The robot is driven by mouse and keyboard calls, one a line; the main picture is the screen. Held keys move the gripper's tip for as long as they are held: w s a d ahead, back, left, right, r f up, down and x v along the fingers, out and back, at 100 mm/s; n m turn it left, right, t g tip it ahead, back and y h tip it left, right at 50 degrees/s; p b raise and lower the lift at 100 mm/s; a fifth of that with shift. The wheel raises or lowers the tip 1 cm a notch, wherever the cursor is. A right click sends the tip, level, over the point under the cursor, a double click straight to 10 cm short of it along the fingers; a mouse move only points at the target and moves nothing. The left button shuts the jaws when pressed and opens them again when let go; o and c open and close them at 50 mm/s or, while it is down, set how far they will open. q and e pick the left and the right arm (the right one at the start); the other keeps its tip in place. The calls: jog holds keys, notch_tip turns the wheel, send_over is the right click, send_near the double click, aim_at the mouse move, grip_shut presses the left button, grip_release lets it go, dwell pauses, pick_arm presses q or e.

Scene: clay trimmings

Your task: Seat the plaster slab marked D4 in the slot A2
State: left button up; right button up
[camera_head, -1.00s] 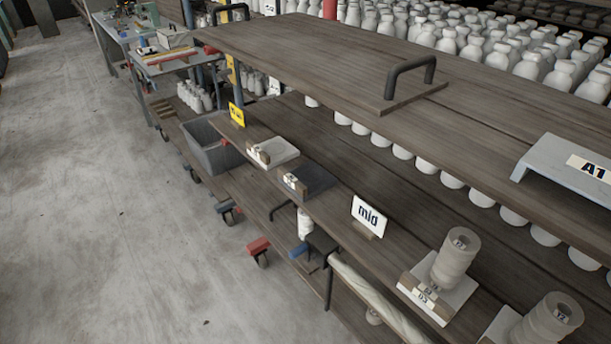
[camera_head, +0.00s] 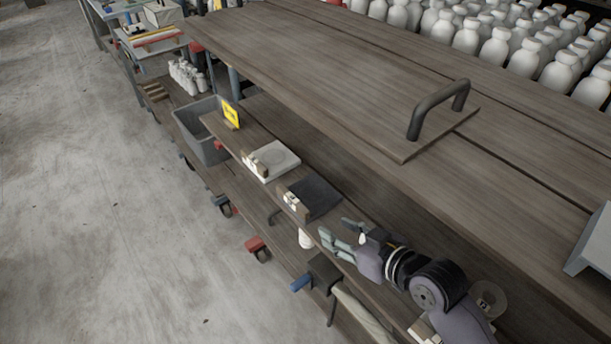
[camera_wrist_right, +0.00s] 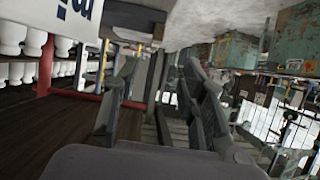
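No D4 or A2 marking can be read in these views. On the lower shelf board, a white slab (camera_head: 274,161) lies on the left and a dark slab (camera_head: 316,196) lies to its right. Each has a small tagged wooden block at its front edge; the tags are too small to read. My right gripper (camera_head: 340,238) is over the shelf just right of the dark slab, apart from it. In the right wrist view the gripper (camera_wrist_right: 155,110) has its fingers spread with nothing between them. My left gripper is not in view.
The upper board with a black handle (camera_head: 440,108) overhangs the shelf. A grey stand (camera_head: 592,240) is cut off at the right edge. A round pale piece (camera_head: 490,297) shows partly behind my right arm. A white sign (camera_wrist_right: 60,18) is close by in the wrist view. A grey bin (camera_head: 190,125) stands left.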

jog(key=w, duration=0.2)
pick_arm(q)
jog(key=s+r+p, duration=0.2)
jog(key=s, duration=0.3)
pick_arm(e)
send_near(293, 198)
jog(key=x, duration=0.2)
jog(key=shift+w+a+f, duration=0.15)
jog(key=shift+a+f, duration=0.15)
jog(key=shift+a, duration=0.05)
jog(key=shift+x, duration=0.75)
jog(key=p+x, duration=0.1)
jog(key=x, duration=0.3)
jog(key=shift+w+d+r, duration=0.15)
jog(key=shift+r, duration=0.05)
jog(key=shift+w+a+f, duration=0.15)
jog(key=shift+w+a, duration=0.05)
jog(key=shift+w, duration=0.05)
jog(key=shift+w+a+f, duration=0.15)
jog(key=shift+w, duration=0.05)
jog(key=shift+c, duration=0.8)
grip_shut()
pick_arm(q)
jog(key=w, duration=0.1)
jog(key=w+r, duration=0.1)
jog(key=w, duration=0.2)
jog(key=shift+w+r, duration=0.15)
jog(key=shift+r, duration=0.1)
